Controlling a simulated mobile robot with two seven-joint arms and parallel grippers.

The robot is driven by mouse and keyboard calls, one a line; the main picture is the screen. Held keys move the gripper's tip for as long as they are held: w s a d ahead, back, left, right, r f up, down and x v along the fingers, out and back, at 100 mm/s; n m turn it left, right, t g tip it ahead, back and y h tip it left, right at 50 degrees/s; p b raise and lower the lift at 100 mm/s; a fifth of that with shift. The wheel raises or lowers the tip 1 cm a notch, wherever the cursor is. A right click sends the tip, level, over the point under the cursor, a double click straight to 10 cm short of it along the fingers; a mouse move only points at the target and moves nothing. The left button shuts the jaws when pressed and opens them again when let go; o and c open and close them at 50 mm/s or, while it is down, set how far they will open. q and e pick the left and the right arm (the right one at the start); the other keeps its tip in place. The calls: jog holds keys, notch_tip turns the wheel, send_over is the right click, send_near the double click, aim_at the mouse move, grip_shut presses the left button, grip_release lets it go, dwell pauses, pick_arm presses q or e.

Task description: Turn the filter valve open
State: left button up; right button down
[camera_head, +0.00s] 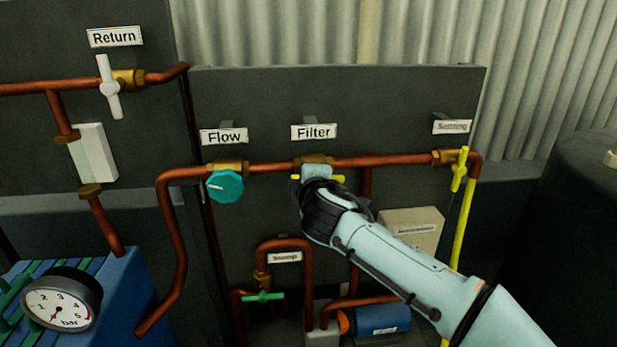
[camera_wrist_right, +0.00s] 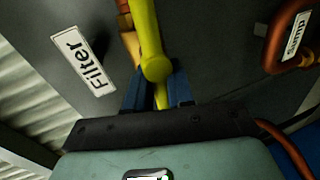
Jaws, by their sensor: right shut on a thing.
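The yellow filter valve handle (camera_head: 338,178) sits below the "Filter" label (camera_head: 314,132), mounted at a brass fitting (camera_head: 316,158) on the copper pipe. Its two ends stick out to either side of my right gripper (camera_head: 316,172), roughly in line with the horizontal pipe. The gripper covers its middle. In the right wrist view, the yellow handle (camera_wrist_right: 155,68) runs up from between the blue fingers (camera_wrist_right: 158,90), which are shut on it. The "Filter" label (camera_wrist_right: 82,62) shows to its left. My left gripper is not in view.
A teal flow knob (camera_head: 225,186) is close on the left. A yellow valve handle (camera_head: 460,169) is on the right. A white return valve (camera_head: 109,86) is at upper left. A green-handled valve (camera_head: 263,296) and pressure gauge (camera_head: 61,301) are lower down.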

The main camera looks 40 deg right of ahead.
jog(key=shift+f+n, duration=0.15)
jog(key=shift+n, duration=0.35)
jog(key=c, duration=1.1)
grip_release()
jog(key=shift+c, duration=0.2)
jog(key=shift+s, duration=0.1)
jog(key=b+v, duration=0.1)
jog(key=v, duration=1.2)
jog(key=shift+a, duration=0.25)
